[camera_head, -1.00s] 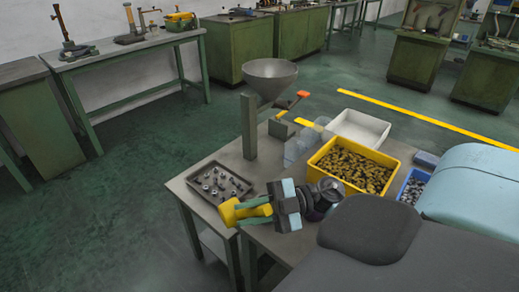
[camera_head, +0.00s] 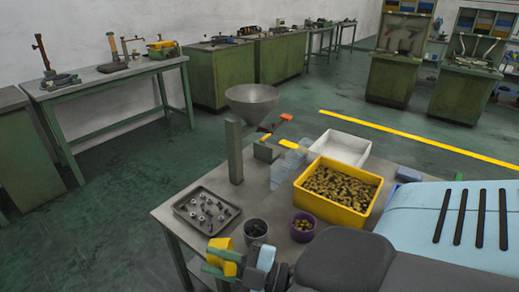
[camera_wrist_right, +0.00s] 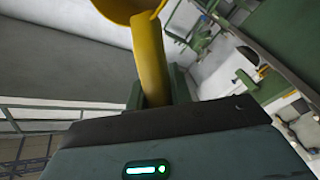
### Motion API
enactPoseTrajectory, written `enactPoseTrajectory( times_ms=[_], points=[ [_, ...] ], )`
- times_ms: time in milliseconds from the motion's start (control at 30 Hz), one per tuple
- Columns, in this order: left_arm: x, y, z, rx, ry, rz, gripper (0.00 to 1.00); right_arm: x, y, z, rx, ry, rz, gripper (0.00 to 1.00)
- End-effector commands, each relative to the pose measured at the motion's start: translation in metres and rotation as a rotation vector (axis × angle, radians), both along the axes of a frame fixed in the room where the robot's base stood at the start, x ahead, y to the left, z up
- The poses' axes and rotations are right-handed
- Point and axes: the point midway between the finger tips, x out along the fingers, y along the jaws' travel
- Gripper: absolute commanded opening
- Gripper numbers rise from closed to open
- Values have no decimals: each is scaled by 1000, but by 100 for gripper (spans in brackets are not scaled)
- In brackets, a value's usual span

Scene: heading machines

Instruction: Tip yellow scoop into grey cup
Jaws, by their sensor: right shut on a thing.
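My right gripper (camera_head: 222,262) is shut on the yellow scoop (camera_head: 219,244), at the lower middle of the head view. The scoop is left of and nearer than the grey cup (camera_head: 256,240), apart from it in the picture. The grey cup stands upright near the table's front edge and has dark pieces inside. In the right wrist view the scoop's handle (camera_wrist_right: 150,62) rises from between the fingers, and its bowl is cut off by the top edge. I cannot see what the scoop holds. My left gripper is not in view.
A purple cup (camera_head: 302,227) with brass-coloured pieces stands right of the grey cup. A dark tray (camera_head: 187,218) of small parts lies to the left. Behind are a yellow bin (camera_head: 314,203) of brass parts, a white bin (camera_head: 341,148) and a grey funnel (camera_head: 252,103) by a green post (camera_head: 234,155).

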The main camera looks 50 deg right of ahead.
Motion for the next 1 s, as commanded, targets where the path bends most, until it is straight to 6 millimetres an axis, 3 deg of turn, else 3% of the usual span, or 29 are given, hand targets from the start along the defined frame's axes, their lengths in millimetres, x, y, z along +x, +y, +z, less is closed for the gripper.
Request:
enactPoseTrajectory(
  times_ms=[500,1000],
  points=[
    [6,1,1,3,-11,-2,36,-12,8,-3,9,0,-399,0],
    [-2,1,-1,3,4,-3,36,-10,9,-1,1,-2,-455,0]
  ],
)
